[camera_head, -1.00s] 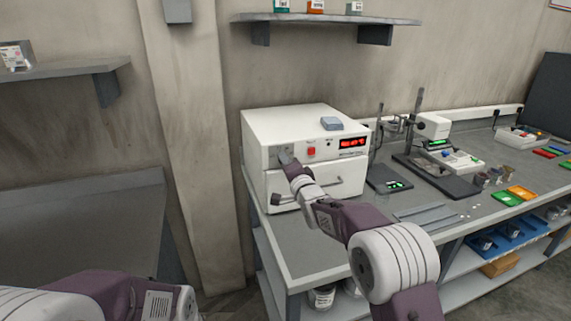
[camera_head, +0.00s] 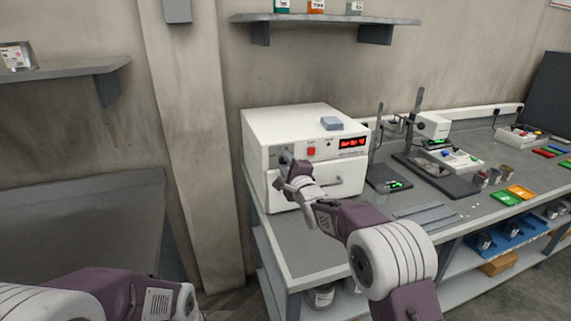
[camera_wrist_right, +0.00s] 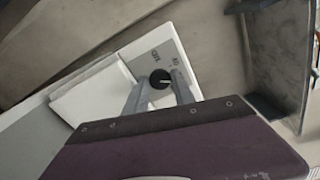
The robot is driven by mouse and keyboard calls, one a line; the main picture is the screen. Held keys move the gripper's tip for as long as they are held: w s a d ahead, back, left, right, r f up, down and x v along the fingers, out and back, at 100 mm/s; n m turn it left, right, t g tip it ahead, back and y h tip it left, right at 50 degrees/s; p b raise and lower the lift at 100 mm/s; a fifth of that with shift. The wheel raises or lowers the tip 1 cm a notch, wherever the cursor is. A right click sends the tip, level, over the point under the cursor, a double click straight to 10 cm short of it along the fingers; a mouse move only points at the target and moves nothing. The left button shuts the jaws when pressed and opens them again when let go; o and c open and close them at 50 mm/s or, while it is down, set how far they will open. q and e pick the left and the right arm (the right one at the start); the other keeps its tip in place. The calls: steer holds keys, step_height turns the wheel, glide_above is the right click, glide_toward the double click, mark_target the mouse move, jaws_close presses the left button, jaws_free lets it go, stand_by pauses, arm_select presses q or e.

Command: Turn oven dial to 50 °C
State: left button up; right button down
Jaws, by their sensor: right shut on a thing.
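The white oven (camera_head: 300,130) stands on the bench, its door (camera_head: 345,185) shut. Its front panel has a red switch (camera_head: 311,151) and a lit red display (camera_head: 353,142) whose digits I cannot read surely. The black round dial (camera_wrist_right: 160,76) shows in the right wrist view, with a pale pointer line and small print beside it. My right gripper (camera_wrist_right: 161,84) is shut on the dial, one finger on each side. In the head view the right gripper (camera_head: 286,161) covers most of the dial. My left gripper is out of view; only its arm shows at lower left.
A small grey-blue box (camera_head: 331,123) lies on the oven top. The door handle (camera_head: 335,187) is close to my right wrist.

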steer(key=shift+f, duration=0.15)
steer(key=c, duration=1.1)
jaws_free()
steer(key=shift+d, duration=0.1)
steer(key=b+v, duration=0.1)
steer(key=v, duration=0.8)
steer(key=shift+r, duration=0.25)
